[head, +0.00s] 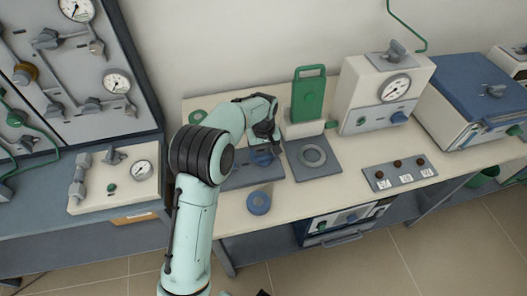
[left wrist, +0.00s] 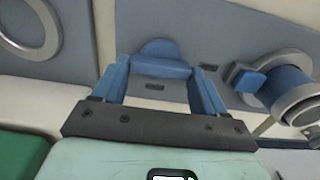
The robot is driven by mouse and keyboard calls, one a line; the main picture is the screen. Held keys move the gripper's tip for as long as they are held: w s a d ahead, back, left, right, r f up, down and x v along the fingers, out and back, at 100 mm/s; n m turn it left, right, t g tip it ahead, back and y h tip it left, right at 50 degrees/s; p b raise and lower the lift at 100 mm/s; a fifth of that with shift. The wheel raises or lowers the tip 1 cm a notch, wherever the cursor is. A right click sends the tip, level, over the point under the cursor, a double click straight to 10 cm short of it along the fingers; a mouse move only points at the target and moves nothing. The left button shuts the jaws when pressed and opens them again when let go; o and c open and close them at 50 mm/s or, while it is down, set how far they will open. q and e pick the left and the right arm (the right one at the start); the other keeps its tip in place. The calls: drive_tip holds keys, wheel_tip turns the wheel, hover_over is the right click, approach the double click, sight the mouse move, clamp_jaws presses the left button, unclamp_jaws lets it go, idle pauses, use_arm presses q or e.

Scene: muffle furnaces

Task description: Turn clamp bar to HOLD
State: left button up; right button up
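My left gripper (head: 265,135) reaches down over the left grey plate (head: 240,178) on the bench, with its fingertips mostly hidden in the head view. In the left wrist view the two fingers of this gripper (left wrist: 160,78) stand wide apart. A blue bar-shaped part (left wrist: 160,66) with a rounded top shows between the fingertips; I cannot tell whether they touch it. A blue part also shows below the gripper in the head view (head: 262,157). Which part is the clamp bar, and any HOLD mark, I cannot make out.
A green upright paddle (head: 308,100) stands behind a grey plate with a ring (head: 313,157), close right of my gripper. A gauge box (head: 383,95) and a knob panel (head: 400,174) stand right. A blue-tabbed cylinder (left wrist: 288,88) is beside my fingers.

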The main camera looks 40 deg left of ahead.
use_arm(q)
drive_tip(key=shift+c, duration=0.4)
drive_tip(key=shift+m, duration=0.3)
use_arm(e)
drive_tip(key=shift+r, duration=0.1)
use_arm(q)
drive_tip(key=m+p, duration=0.1)
drive_tip(key=m, duration=0.1)
drive_tip(key=shift+m, duration=0.4)
drive_tip(key=m+p, duration=0.1)
drive_tip(key=m, duration=0.4)
drive_tip(key=shift+w+d, duration=0.1)
drive_tip(key=shift+d, duration=0.05)
drive_tip(key=m, duration=0.4)
drive_tip(key=shift+m, duration=0.4)
drive_tip(key=shift+d+m+p, duration=0.15)
drive_tip(key=shift+m+p, duration=0.45)
drive_tip(key=shift+m, duration=1.7)
use_arm(e)
drive_tip(key=shift+w+r, duration=0.55)
drive_tip(key=shift+r, duration=0.4)
drive_tip(key=shift+w+r, duration=0.55)
drive_tip(key=shift+r, duration=0.35)
use_arm(q)
drive_tip(key=o, duration=1.1)
drive_tip(key=shift+c, duration=0.2)
